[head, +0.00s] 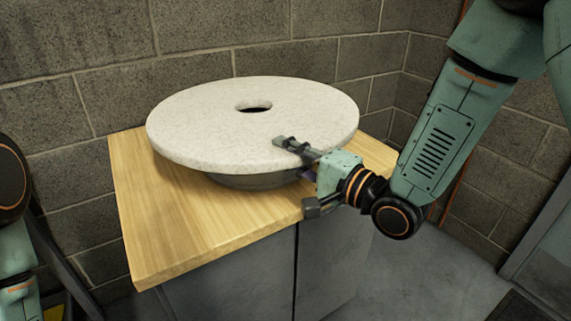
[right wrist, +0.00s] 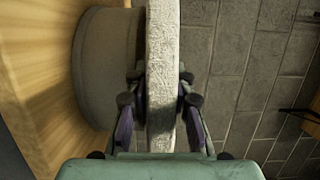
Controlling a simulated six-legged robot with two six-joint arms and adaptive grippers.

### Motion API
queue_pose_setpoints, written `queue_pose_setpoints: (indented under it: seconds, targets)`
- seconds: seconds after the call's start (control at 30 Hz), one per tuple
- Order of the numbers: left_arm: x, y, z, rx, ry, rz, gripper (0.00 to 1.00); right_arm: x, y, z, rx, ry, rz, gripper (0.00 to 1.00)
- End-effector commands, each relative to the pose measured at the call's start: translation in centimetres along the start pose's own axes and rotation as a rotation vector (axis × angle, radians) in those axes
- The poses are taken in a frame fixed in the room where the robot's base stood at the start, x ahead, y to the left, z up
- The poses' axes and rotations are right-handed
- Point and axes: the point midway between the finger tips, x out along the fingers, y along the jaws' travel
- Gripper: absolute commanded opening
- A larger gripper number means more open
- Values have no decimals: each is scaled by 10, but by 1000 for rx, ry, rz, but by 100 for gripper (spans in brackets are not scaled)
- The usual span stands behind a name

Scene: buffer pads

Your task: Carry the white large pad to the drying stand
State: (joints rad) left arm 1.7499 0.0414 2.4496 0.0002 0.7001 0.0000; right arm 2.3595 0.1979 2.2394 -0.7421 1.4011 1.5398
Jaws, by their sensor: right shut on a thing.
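The white large pad (head: 200,115) is a thick round disc with a hole in its middle. It lies level over a grey round base (head: 250,181) on a wooden-topped cabinet. My right gripper (head: 296,156) is shut on the pad's near right rim, one finger above and one below. In the right wrist view the pad's edge (right wrist: 161,70) runs between the two fingers of the right gripper (right wrist: 162,105). The grey base (right wrist: 103,68) shows beside it; I cannot tell whether pad and base touch. At the left edge, parts of my left arm show, but its gripper does not.
The wooden cabinet top (head: 165,235) is bare at the front left. Block walls (head: 100,60) stand close behind and to the right. Grey floor (head: 430,285) is open at the front right. A door or panel (head: 545,240) stands at the right edge.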

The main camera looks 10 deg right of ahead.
Motion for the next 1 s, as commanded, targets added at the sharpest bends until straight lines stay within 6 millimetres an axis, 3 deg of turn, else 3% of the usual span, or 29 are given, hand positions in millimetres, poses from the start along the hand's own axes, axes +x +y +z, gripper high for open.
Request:
queue_pose_setpoints:
  seconds: [0.1,0.3,0.33,0.57,1.0]
  targets:
    - [9,0,0,2,-1,0,45,1,18,0,-1,1,-1,0]
    - [8,0,0,1,0,0,45,3,18,0,-1,-1,-1,0]
    - [8,0,0,1,0,0,45,3,19,1,0,-1,3,25]
    - [7,0,0,2,0,0,45,3,19,0,0,0,2,44]
    - [5,0,0,1,0,0,45,-4,18,-1,2,2,1,46]
